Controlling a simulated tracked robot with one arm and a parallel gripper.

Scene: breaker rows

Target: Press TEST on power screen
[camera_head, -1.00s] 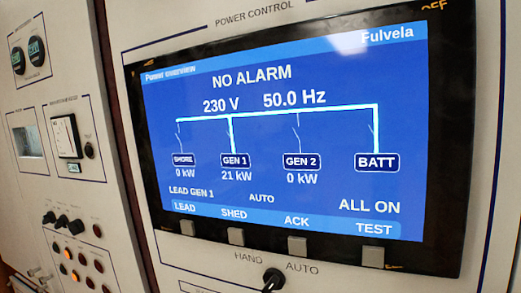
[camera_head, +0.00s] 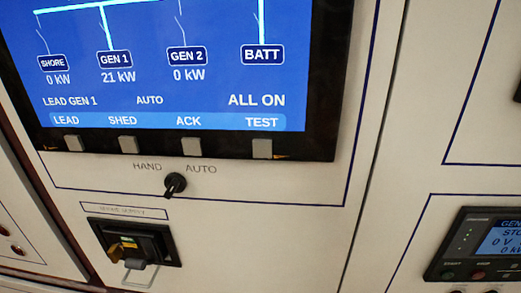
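The power screen (camera_head: 170,60) fills the upper left of the head camera view, its top cut off. It shows GEN 1 at 21 kW, GEN 2 and SHORE at 0 kW, and ALL ON. The TEST label (camera_head: 262,122) is at the right end of the bottom bar. Below it, on the black bezel, is a small grey TEST button (camera_head: 262,148). Similar grey buttons sit under LEAD, SHED and ACK. My gripper does not show in this view, so its opening and its distance from the button cannot be seen.
A black HAND/AUTO rotary switch (camera_head: 175,185) sits just below the screen. Under it is a black shore supply switch (camera_head: 135,245) with a yellow part and a wire loop. A generator controller (camera_head: 490,250) is at the lower right. Bare panel (camera_head: 290,235) lies between them.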

